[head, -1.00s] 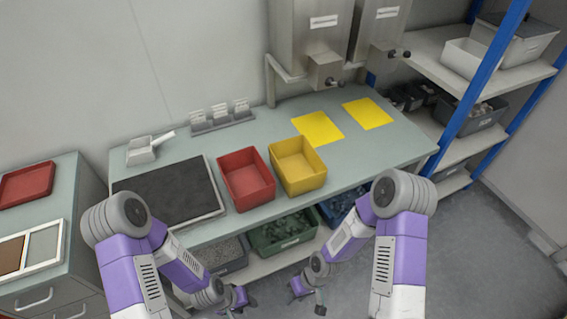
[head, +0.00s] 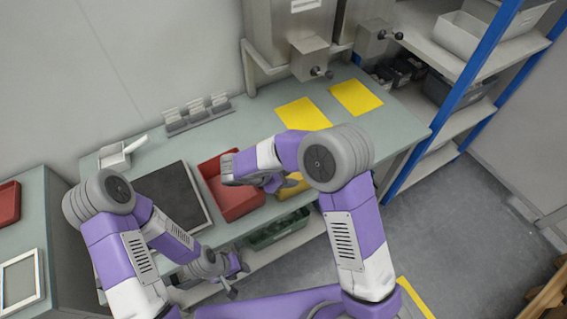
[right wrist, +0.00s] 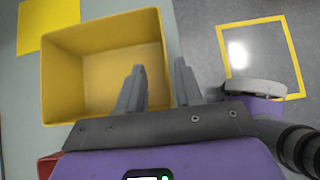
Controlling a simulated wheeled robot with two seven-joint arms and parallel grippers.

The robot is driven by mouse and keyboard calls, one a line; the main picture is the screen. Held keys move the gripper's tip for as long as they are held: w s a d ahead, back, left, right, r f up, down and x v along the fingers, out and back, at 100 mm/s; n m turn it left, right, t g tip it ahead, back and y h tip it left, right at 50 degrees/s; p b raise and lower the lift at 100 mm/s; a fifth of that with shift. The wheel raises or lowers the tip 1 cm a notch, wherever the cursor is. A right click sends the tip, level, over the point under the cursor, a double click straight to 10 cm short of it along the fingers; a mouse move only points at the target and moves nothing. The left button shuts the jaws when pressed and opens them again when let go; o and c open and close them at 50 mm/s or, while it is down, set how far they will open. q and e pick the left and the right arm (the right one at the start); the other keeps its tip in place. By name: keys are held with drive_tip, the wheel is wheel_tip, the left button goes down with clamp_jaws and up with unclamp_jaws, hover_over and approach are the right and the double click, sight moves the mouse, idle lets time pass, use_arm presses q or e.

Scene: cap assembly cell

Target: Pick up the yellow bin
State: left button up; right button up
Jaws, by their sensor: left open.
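The yellow bin (head: 292,189) stands on the bench, mostly hidden behind my right arm in the head view. In the right wrist view the open-topped, empty yellow bin (right wrist: 105,75) fills the left half. My right gripper (right wrist: 160,68) is open, with its fingers apart at the bin's right wall. One finger appears over the bin's inside and the other outside the wall. I cannot tell how deep they are or whether they touch. My left gripper (head: 237,279) is open and empty, low in front of the bench.
A red bin (head: 232,200) stands beside the yellow bin on the left. A dark mat (head: 172,195) lies further left. Two yellow sheets (head: 303,114) lie behind on the bench. A green bin (head: 278,232) sits on the shelf below. A blue-posted rack (head: 455,105) stands at right.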

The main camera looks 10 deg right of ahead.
drive_tip(key=x, duration=0.3)
drive_tip(key=b+x, duration=0.1)
drive_tip(key=x, duration=0.1)
drive_tip(key=shift+s+d+f, duration=0.1)
drive_tip(key=shift+s+d, duration=0.2)
drive_tip(key=shift+d, duration=0.1)
clamp_jaws()
